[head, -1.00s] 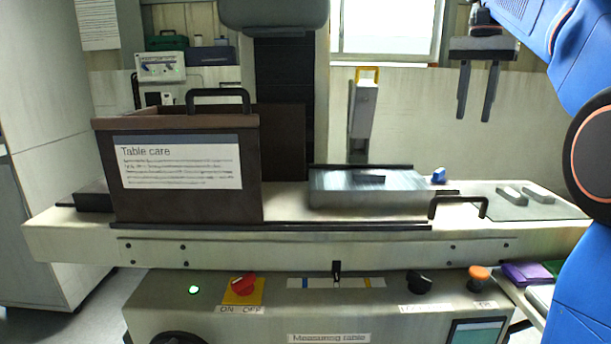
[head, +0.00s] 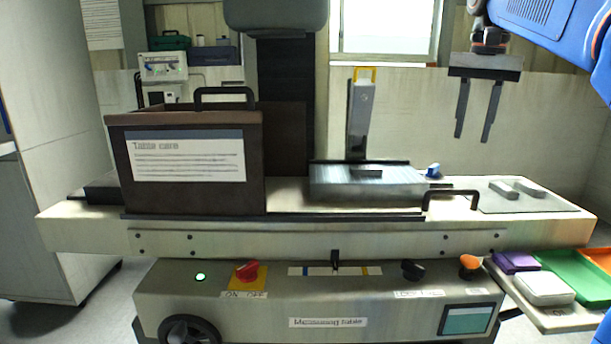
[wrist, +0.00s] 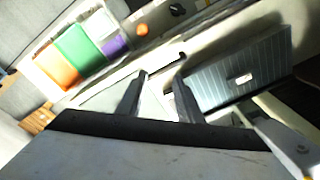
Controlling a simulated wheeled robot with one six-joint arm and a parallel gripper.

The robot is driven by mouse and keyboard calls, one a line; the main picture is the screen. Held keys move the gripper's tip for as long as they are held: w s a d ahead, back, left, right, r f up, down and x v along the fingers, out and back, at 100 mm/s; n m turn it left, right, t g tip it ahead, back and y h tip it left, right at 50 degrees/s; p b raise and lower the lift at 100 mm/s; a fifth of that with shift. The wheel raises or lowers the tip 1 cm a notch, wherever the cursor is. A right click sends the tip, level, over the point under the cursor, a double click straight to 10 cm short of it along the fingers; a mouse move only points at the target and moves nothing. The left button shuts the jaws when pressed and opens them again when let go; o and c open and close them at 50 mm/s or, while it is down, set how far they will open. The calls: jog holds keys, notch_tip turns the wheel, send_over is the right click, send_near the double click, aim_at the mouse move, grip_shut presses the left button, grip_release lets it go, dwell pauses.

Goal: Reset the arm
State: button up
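My gripper (head: 476,112) hangs at the upper right of the head view, fingers pointing down, above the right part of the measuring table (head: 330,240). Its two fingers are apart with nothing between them. In the wrist view the fingers of my gripper (wrist: 158,98) also stand apart and empty. My blue arm reaches in from the upper right corner of the head view.
A brown box labelled "Table care" (head: 185,195) stands at the table's left. A ribbed metal block (head: 365,185) is at its middle, with a black handle (head: 450,195) beside it. Grey pieces (head: 515,188) lie on the right pad. Coloured trays (head: 570,275) sit lower right.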

jog(key=s+a+f+n+t, duration=0.1)
jog(key=s+a+f+n, duration=0.1)
jog(key=s+f, duration=0.6)
jog(key=s+a+f+n+t, duration=0.1)
jog(key=s+f, duration=0.7)
jog(key=f, duration=0.8)
jog(key=s+a+f+n+t, duration=0.2)
jog(key=s+a+f+n, duration=0.1)
jog(key=s+f, duration=0.6)
notch_tip(320, 180, down, 3)
jog(key=shift+a+r+n, duration=0.1)
jog(key=shift+a+n, duration=0.2)
jog(key=shift+n, duration=0.5)
